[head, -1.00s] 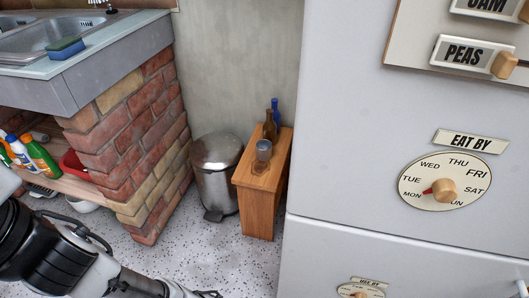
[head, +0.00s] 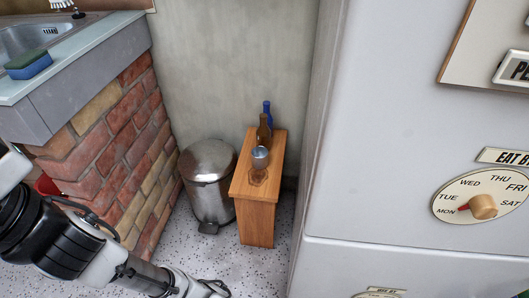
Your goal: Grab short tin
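A short grey metal-looking tin or cup (head: 260,158) stands upright on the front part of a narrow wooden stand (head: 256,222). A brown bottle (head: 264,132) and a blue bottle (head: 267,112) stand behind it on the same top. My gripper (head: 216,289) is at the bottom edge of the head view, in front of the stand and apart from the tin. Its fingers are small and partly cut off, so I cannot tell if they are open.
A metal pedal bin (head: 208,183) stands left of the stand, by the brick plinth (head: 120,150) under the sink counter (head: 95,60). A large white fridge (head: 390,150) is close on the right. Speckled floor (head: 245,268) is clear in front.

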